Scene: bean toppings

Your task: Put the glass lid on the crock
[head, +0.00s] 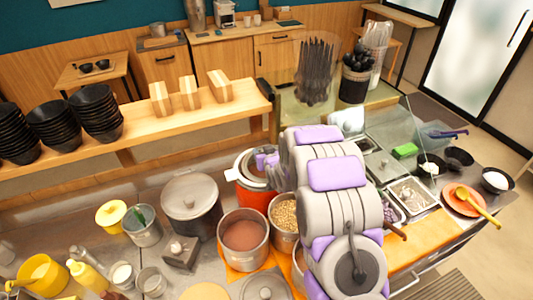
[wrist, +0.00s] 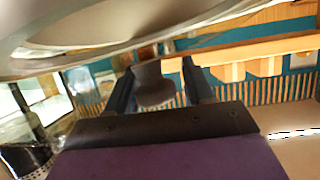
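The orange-red crock (head: 254,198) stands on the counter at the centre of the head view, left of my arm. A pale-rimmed lid shape (head: 251,172) shows at its mouth; I cannot tell whether it rests there or is just above. In the wrist view the glass lid (wrist: 120,32) fills the top edge, large and close. Its dark knob (wrist: 154,88) is between the two fingers of my gripper (wrist: 158,80). A slim gap seems to show beside the knob, so whether the fingers press on it is unclear. My arm hides part of the crock in the head view.
A brown-filled pot (head: 243,236) and a bean pot (head: 284,213) stand close in front of the crock. A covered dark pot (head: 190,201) is to its left. A wooden shelf (head: 150,115) runs behind. A glass guard (head: 390,130) and topping trays are to the right.

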